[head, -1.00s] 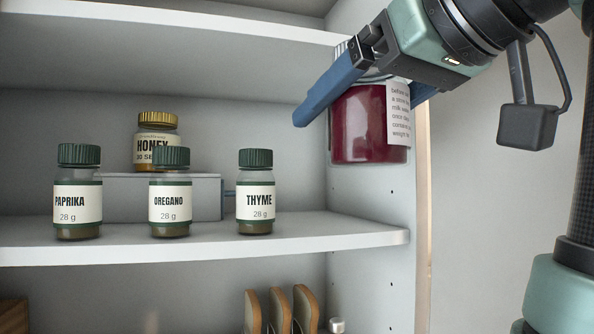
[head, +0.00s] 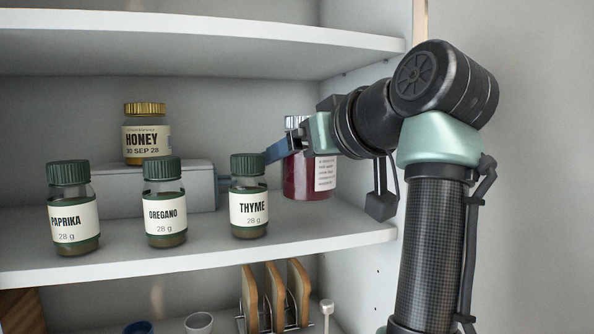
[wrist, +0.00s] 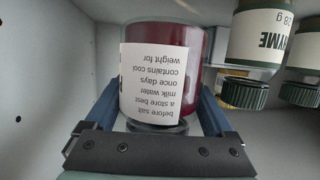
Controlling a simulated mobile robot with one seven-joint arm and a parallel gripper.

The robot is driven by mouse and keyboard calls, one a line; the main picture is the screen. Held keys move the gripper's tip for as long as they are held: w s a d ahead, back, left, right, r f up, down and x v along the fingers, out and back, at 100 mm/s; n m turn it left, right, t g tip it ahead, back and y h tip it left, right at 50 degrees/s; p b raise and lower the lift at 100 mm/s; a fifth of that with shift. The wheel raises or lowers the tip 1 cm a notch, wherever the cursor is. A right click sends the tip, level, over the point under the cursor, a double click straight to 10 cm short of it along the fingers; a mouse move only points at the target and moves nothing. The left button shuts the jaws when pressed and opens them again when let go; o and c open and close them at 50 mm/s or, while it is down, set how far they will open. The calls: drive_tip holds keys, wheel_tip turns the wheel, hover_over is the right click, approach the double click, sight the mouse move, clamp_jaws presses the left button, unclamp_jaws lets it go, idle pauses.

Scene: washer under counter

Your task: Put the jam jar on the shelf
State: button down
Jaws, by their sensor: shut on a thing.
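The jam jar (head: 307,175) is a glass jar of dark red jam with a white text label. It is inside the cabinet, right of the thyme jar, over the right part of the middle shelf (head: 330,222). My gripper (head: 275,150) is shut on it near its top, its blue fingers on either side. In the wrist view the jam jar (wrist: 160,75) shows upside down between the fingers, label facing the camera. In the head view its base appears at or just above the shelf surface; I cannot tell whether it touches.
Thyme (head: 249,197), oregano (head: 164,203) and paprika (head: 73,208) jars stand along the shelf's front. A honey jar (head: 146,135) stands on a grey riser (head: 150,188) behind them. The upper shelf (head: 200,38) is overhead. Shelf room is bare in front of the jam jar.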

sight(297, 179)
wheel_tip(297, 179, down, 2)
drive_tip(key=shift+a+f+p, duration=0.1)
drive_tip(key=shift+f+p, duration=0.15)
drive_tip(key=shift+p, duration=0.55)
drive_tip(key=shift+w+f+p, duration=0.15)
drive_tip(key=shift+f+p, duration=0.05)
drive_tip(key=shift+p, duration=0.4)
drive_tip(key=shift+f, duration=0.15)
drive_tip(key=shift+f, duration=0.1)
drive_tip(key=shift+f, duration=0.15)
unclamp_jaws()
